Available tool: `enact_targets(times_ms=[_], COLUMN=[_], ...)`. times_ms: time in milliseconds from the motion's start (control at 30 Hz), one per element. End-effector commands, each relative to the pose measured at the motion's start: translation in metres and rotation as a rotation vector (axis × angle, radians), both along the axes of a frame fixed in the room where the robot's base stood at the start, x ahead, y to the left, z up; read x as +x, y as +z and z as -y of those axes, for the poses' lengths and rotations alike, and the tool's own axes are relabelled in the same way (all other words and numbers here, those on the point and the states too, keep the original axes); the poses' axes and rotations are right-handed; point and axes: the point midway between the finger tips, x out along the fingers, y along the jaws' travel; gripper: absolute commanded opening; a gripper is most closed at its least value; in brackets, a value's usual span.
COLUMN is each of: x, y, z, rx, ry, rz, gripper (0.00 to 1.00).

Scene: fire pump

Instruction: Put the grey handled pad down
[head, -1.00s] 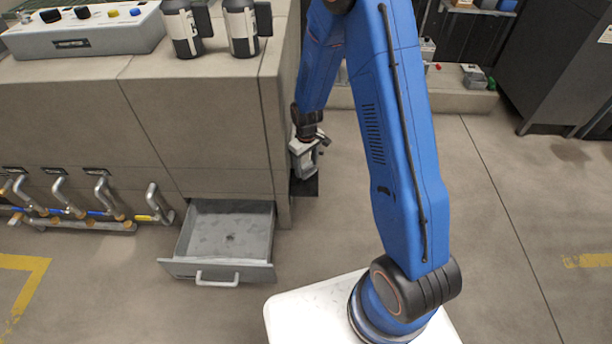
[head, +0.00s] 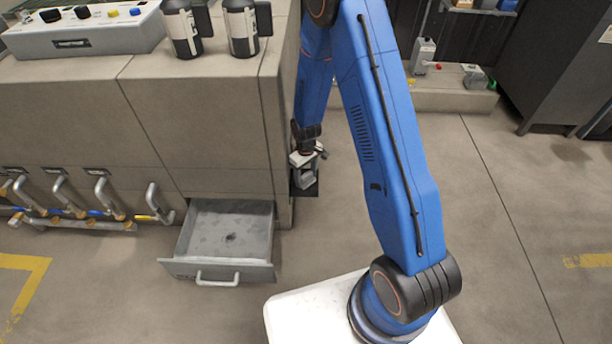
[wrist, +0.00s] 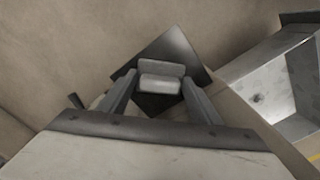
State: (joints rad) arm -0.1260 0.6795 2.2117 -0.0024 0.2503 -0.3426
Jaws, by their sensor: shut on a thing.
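My gripper (wrist: 160,86) is shut on the grey handled pad (wrist: 161,83), a small light grey block between the two fingertips in the wrist view. Behind the pad in the wrist view is a dark square plate (wrist: 158,104) on the floor. In the head view my gripper (head: 306,176) points down beside the right end of the beige cabinet, over the dark plate (head: 311,190). The pad is hard to tell from the fingers there. I cannot tell whether the pad touches the plate.
An open, empty grey drawer (head: 227,262) sticks out of the beige cabinet (head: 190,125) to the left of my gripper.

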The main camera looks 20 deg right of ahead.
Motion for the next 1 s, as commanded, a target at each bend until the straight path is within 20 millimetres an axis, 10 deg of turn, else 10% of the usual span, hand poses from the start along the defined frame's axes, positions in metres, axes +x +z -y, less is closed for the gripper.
enact_targets(times_ms=[33, 67, 133, 567, 1000], x=[0.0, 0.0, 0.0, 0.0, 0.001], y=[-0.002, -0.002, -0.001, 0.006, 0.074], z=[0.0, 0.0, 0.0, 0.0, 0.0], rx=[0.0, 0.0, 0.0, 0.0, 0.0], ry=[0.0, 0.0, 0.0, 0.0, 0.0], rz=[-0.001, 0.0, 0.0, 0.0, 0.003], gripper=[0.34, 0.63, 0.77, 0.77, 0.77])
